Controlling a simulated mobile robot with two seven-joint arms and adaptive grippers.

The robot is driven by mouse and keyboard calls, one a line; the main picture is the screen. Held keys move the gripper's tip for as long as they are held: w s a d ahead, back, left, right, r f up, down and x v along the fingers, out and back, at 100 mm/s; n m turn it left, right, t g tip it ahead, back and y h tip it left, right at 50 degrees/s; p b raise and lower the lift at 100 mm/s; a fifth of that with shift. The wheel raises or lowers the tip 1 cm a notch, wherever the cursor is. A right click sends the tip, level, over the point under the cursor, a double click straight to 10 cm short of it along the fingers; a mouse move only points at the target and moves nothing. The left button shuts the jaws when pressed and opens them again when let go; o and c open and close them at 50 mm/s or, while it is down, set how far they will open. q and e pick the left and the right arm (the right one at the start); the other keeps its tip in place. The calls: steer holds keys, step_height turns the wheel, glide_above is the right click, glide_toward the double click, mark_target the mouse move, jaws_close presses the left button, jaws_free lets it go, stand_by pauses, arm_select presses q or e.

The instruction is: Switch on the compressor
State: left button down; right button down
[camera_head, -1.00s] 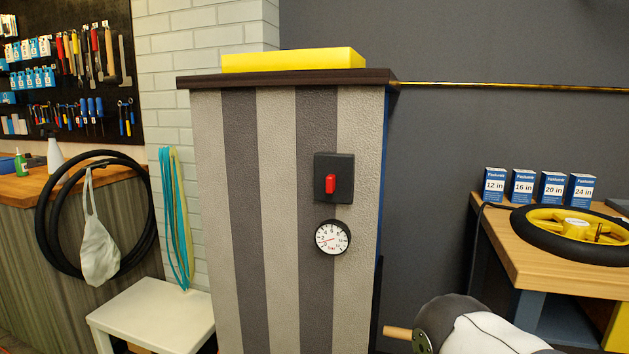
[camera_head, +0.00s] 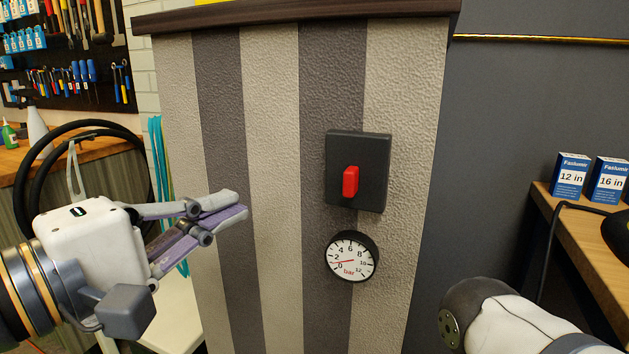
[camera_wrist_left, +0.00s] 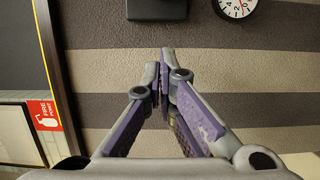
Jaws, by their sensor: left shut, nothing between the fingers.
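The compressor cabinet (camera_head: 270,190) has grey and beige vertical stripes and a dark top. Its black switch box (camera_head: 374,165) carries a red switch lever (camera_head: 350,181), and a round white pressure gauge (camera_head: 350,256) sits below it, its needle low near zero. My left gripper (camera_head: 240,204) is shut and empty, left of the switch and pointing toward it, apart from it. In the left wrist view my left gripper (camera_wrist_left: 167,52) faces the striped front; the switch box (camera_wrist_left: 157,9) shows at the top edge, its lever out of frame. My right gripper is not in view.
A workbench with blue tube boxes (camera_head: 569,176) stands at the right. Black tyres (camera_head: 40,170) hang at the left by a tool board (camera_head: 65,60). A white stool (camera_head: 170,325) is below my left gripper. Part of my right arm (camera_head: 510,320) shows at lower right.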

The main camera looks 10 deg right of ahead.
mark_target(351, 182)
arm_select(q)
steer(key=w+d, duration=0.1)
steer(key=d, duration=0.2)
steer(key=w+d, duration=0.2)
steer(key=d, duration=0.2)
steer(key=w+d, duration=0.1)
steer(key=d, duration=0.3)
steer(key=shift+w, duration=0.25)
steer(key=shift+f, duration=0.1)
steer(key=shift+s+d+f+n, duration=0.1)
steer(key=shift+f+n, duration=0.05)
steer(key=shift+n, duration=0.15)
